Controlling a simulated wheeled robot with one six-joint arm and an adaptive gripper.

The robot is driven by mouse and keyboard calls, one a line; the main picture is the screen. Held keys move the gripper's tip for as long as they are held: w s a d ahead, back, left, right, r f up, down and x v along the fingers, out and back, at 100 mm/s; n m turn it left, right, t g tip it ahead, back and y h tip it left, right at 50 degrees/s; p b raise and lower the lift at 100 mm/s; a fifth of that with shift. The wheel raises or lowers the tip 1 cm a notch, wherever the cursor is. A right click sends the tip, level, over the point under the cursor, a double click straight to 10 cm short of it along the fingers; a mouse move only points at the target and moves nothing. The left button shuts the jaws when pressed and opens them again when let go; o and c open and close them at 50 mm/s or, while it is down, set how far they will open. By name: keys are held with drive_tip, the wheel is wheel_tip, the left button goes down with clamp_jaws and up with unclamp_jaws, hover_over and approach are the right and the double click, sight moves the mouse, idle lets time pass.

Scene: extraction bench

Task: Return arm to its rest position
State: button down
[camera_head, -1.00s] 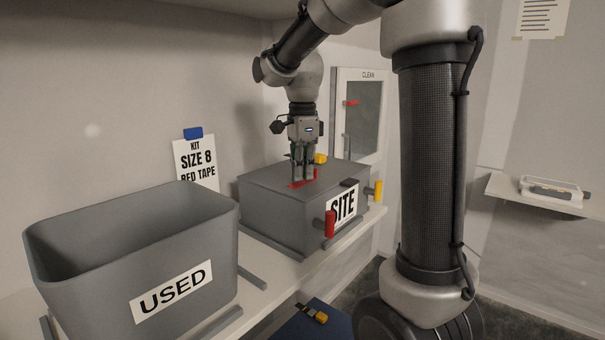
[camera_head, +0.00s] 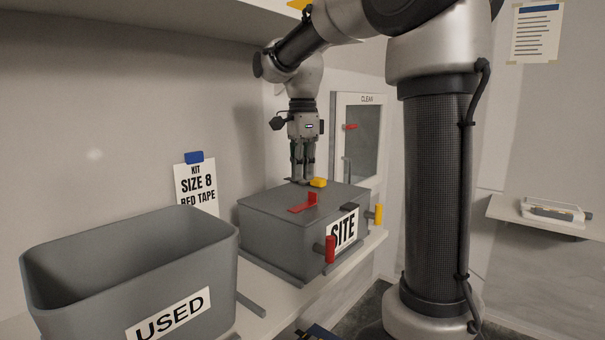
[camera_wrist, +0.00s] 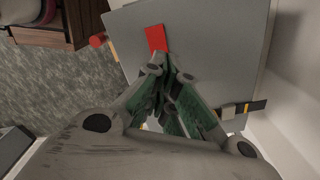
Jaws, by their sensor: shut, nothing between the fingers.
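My gripper (camera_head: 302,181) is shut and empty. It points down and hangs just above the grey SITE box (camera_head: 270,200), behind the red piece on its lid as the head view shows it. The red piece (camera_head: 304,203) lies on the lid and also shows in the wrist view (camera_wrist: 156,38), just beyond my fingertips (camera_wrist: 168,70). A yellow piece (camera_head: 318,183) is on the lid close to my fingertips. The lid surface (camera_wrist: 210,40) fills much of the wrist view.
A grey USED bin (camera_head: 130,262) stands on the bench at the left. A red handle (camera_head: 330,249) and a yellow one (camera_head: 378,214) stick out from the SITE box. A CLEAN cabinet (camera_head: 360,140) stands behind. A shelf (camera_head: 130,10) overhangs the upper left. A small tray (camera_head: 556,212) sits at right.

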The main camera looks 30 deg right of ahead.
sight(303, 207)
drive_tip(key=shift+w+n, duration=0.2)
drive_tip(key=shift+n, duration=0.7)
drive_tip(key=f+n, duration=0.1)
drive_tip(key=n, duration=0.1)
drive_tip(key=f+n, duration=0.2)
drive_tip(key=n, duration=0.1)
drive_tip(key=shift+s+n, duration=0.3)
drive_tip(key=shift+s, duration=0.1)
drive_tip(key=s+n, duration=0.1)
drive_tip(key=s+f+n, duration=0.1)
drive_tip(key=n, duration=0.1)
drive_tip(key=shift+s+d+f+t, duration=0.1)
drive_tip(key=shift+s+f+t, duration=0.05)
drive_tip(key=shift+t, duration=0.15)
drive_tip(key=s+f+n+t, duration=0.1)
drive_tip(key=s+n, duration=0.3)
drive_tip(key=s, duration=0.5)
drive_tip(key=s+d+f+n+t, duration=0.1)
drive_tip(key=s+n, duration=0.4)
drive_tip(key=s, duration=0.5)
drive_tip(key=shift+f+t, duration=0.6)
drive_tip(key=shift+t, duration=0.3)
